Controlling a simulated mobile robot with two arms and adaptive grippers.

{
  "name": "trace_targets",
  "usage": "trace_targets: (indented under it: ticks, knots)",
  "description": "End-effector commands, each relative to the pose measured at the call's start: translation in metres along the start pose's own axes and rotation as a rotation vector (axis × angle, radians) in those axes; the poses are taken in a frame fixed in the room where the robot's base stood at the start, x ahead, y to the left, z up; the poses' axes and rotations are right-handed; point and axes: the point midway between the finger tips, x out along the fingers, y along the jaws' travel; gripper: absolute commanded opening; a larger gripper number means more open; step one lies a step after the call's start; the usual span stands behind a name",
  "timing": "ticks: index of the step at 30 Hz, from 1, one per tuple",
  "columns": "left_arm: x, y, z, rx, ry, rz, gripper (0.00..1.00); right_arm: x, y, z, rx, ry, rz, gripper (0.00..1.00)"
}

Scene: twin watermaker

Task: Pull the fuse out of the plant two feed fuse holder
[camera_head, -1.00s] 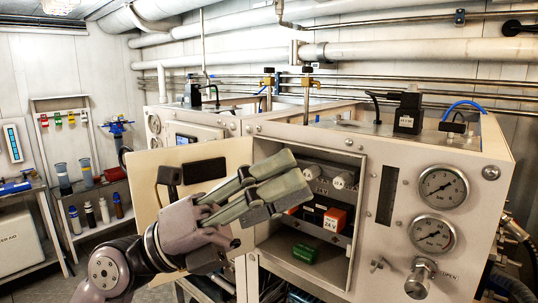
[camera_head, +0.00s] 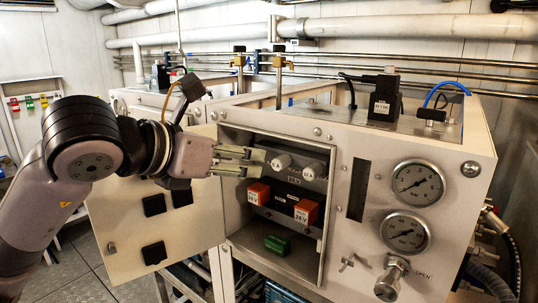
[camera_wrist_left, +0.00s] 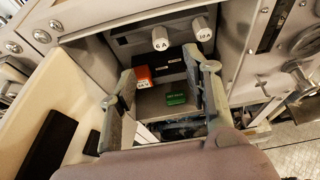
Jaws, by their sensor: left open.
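Two pale round fuse holder caps sit side by side on a grey panel in the open cabinet: the left cap (camera_head: 281,161) and the right cap (camera_head: 313,169). In the left wrist view the left one reads 6 A (camera_wrist_left: 160,39), the right one about 10 A (camera_wrist_left: 202,31). I cannot tell which is the plant two feed. No loose fuse shows. My left gripper (camera_head: 258,163) is open and empty at the cabinet opening, fingertips just left of the 6 A cap and apart from it. Its fingers (camera_wrist_left: 160,68) also show in the left wrist view. My right gripper is out of view.
Orange 24 V relays, left (camera_head: 258,193) and right (camera_head: 306,212), sit below the caps. A green block (camera_head: 277,244) lies on the cabinet floor. The open cabinet door (camera_head: 155,225) is at left below my arm. Gauges (camera_head: 418,183) and a valve knob (camera_head: 388,285) are at right.

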Motion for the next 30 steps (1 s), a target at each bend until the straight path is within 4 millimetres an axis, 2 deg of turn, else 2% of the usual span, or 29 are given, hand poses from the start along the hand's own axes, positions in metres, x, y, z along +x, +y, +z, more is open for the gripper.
trace_targets:
  ticks: [1,9,15,21,30]
  knots:
    - [0.010,-0.001,0.003,-0.003,0.004,-0.004,0.45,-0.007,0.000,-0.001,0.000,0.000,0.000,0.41]
    - [0.064,-0.001,0.003,-0.003,0.003,-0.004,0.45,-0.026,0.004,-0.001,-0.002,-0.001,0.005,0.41]
    - [0.095,-0.001,0.002,-0.002,0.003,-0.003,0.45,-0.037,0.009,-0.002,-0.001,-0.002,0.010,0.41]
    - [0.111,-0.001,0.001,0.000,0.001,-0.003,0.45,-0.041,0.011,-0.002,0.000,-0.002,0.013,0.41]
    - [0.114,-0.001,0.000,0.000,0.000,-0.003,0.45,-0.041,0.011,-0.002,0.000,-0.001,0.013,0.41]
